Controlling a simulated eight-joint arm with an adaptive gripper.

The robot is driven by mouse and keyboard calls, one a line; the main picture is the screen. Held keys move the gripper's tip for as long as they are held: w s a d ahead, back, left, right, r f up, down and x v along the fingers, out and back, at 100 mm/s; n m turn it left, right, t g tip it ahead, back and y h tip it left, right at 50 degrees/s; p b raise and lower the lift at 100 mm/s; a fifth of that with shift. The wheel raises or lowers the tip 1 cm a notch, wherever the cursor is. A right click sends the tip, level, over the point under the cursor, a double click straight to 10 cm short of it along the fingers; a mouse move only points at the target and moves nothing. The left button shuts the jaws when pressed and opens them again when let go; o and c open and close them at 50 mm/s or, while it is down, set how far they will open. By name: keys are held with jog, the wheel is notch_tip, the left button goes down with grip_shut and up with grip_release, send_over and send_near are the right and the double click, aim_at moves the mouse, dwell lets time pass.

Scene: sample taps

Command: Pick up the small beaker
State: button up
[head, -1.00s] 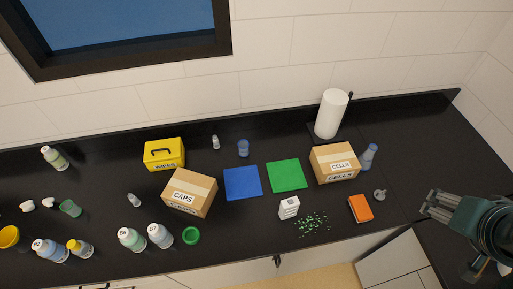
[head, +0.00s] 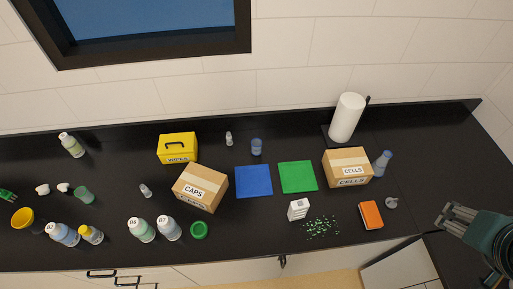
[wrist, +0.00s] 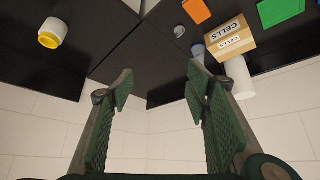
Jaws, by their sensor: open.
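A small bluish see-through vessel (head: 256,147), beaker-like, stands upright at the back of the black counter behind the blue mat. A green cup-like vessel (head: 84,195) is at the left, seemingly tilted or lying. I cannot tell for sure which one is the small beaker. My gripper (head: 449,218) is at the far right, well away from both. In the wrist view my gripper (wrist: 160,85) is open, with nothing between its fingers. Neither vessel is clearly seen there.
The CELLS box (head: 348,168), blue flask (head: 382,163), paper roll (head: 347,118) and orange block (head: 371,214) lie nearest my gripper. Blue (head: 254,181) and green (head: 297,176) mats are mid-counter. The CAPS box (head: 201,187) and yellow case (head: 178,147) stand further left. Several bottles line the front left.

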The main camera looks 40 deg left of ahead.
jog(key=shift+a, duration=0.1)
dwell(0.3)
jog(key=w+a+n+g+y, duration=0.15)
jog(key=w+a+n, duration=0.25)
jog(key=w+a, duration=0.8)
jog(key=w+a+f+n+g+b, duration=0.1)
jog(key=w+a+f+n, duration=0.15)
jog(key=a, duration=0.75)
jog(key=w+a+f+n+g+b, duration=0.1)
jog(key=w+a+f+n+g, duration=0.15)
jog(key=a, duration=0.75)
jog(key=n+g+h, duration=0.2)
jog(key=n, duration=0.5)
send_over(256, 147)
jog(key=w+a, duration=0.1)
jog(key=w, duration=0.1)
notch_tip(256, 147, down, 24)
jog(key=shift+a+f+y+b, duration=0.2)
jog(key=shift+y+b, duration=0.05)
jog(key=shift+b, duration=0.05)
jog(key=shift+f, duration=1.25)
